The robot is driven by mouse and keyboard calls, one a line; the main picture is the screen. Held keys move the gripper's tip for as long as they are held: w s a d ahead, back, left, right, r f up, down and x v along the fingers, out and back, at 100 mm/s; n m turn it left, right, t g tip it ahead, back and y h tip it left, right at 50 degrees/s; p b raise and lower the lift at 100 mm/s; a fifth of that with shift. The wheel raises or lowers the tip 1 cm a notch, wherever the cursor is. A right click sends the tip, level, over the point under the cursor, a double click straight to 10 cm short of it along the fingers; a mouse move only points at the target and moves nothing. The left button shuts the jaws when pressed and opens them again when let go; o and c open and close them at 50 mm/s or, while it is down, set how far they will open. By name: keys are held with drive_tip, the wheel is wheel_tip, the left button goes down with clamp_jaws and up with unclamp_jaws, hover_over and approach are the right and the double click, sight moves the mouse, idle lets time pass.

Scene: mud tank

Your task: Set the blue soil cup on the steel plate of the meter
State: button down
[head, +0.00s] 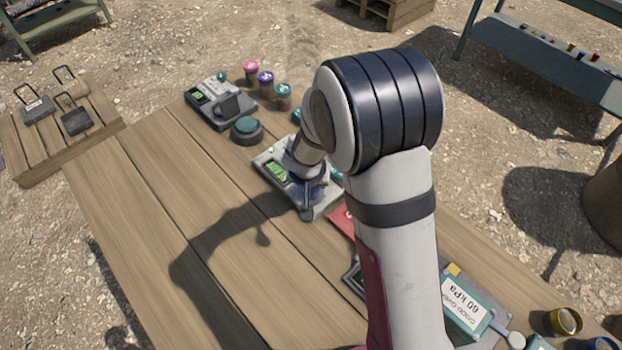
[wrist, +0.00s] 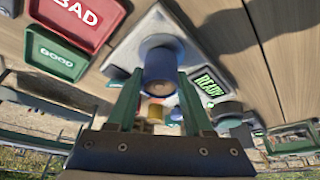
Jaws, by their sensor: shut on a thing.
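The blue soil cup (wrist: 161,66) is between the two green fingers of my gripper (wrist: 160,97) in the wrist view, and the gripper is shut on it. The meter (head: 273,172) stands on the wooden table in the head view, with a lit green display; in the wrist view its display (wrist: 209,84) reads READY. Its pale steel plate (wrist: 192,52) lies directly beyond the cup. My gripper (head: 304,192) is low over the meter in the head view, mostly hidden by my arm. I cannot tell whether the cup's base touches the plate.
A red BAD tray (wrist: 82,18) and a green GOOD tray (wrist: 56,54) lie beside the meter. A 60 kPa sign (head: 467,303) is at front right. The table's left side is clear.

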drive_tip(key=shift+f, duration=0.45)
drive_tip(key=shift+c, duration=1.1)
unclamp_jaws()
drive_tip(key=shift+o, duration=1.1)
drive_tip(key=shift+r, duration=3.8)
